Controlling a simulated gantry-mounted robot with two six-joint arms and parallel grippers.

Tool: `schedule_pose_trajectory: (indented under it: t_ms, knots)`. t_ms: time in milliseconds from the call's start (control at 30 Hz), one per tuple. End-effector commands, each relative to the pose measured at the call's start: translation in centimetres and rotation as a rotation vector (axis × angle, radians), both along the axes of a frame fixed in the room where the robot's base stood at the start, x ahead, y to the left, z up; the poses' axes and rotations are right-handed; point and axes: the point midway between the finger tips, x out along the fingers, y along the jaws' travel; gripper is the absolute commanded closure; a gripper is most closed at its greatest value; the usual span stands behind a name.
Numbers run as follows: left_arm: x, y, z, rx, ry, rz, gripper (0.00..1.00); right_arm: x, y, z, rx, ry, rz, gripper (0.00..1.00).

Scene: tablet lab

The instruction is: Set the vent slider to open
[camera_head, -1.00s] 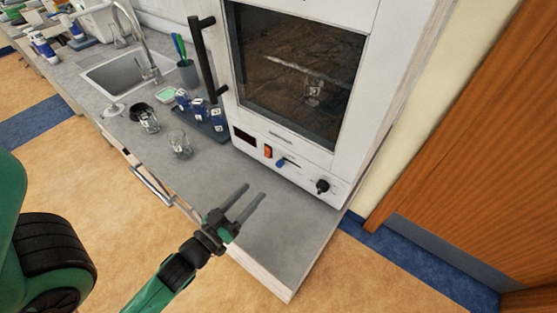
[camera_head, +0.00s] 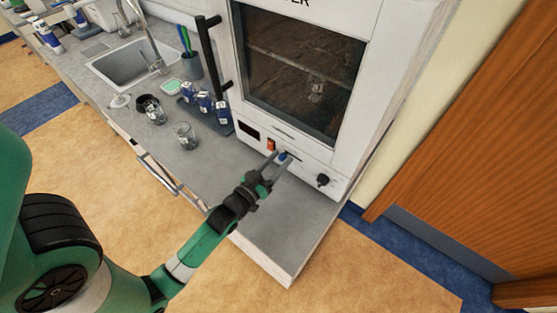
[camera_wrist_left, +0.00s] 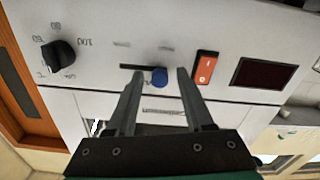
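The vent slider is a blue knob (camera_head: 282,157) on the lower front panel of the white oven. In the left wrist view the knob (camera_wrist_left: 159,77) sits at the right end of a short dark slot (camera_wrist_left: 133,67). Small labels by the slot are too blurred to read. My left gripper (camera_head: 280,161) is at the panel with its fingers open. In the left wrist view its fingertips (camera_wrist_left: 160,75) lie on either side of the knob, with a visible gap to each finger. Contact with the panel cannot be told. My right gripper is not in view.
An orange rocker switch (camera_wrist_left: 206,67) and a dark display (camera_wrist_left: 263,73) are beside the slider. A black dial (camera_head: 323,180) is on its other side. Glass beakers (camera_head: 185,136) and blue-labelled bottles (camera_head: 205,101) stand left on the grey counter (camera_head: 285,223).

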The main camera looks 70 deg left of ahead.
Motion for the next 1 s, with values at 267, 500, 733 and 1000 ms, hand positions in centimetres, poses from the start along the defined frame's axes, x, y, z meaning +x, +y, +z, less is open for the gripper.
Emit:
schedule_pose_trajectory:
  t_ms: [267,500,733,1000]
  knots:
    - [-0.02,-0.02,0.01,0.0,0.0,0.0,1.0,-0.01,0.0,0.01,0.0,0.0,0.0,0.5]
    - [-0.03,-0.03,0.01,0.0,0.0,0.0,1.0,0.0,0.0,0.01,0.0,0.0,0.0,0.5]
    - [-0.03,-0.03,0.02,0.0,0.0,0.0,1.0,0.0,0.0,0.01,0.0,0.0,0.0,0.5]
    - [-0.03,-0.02,0.03,0.0,0.0,0.0,1.0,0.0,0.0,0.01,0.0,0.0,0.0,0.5]
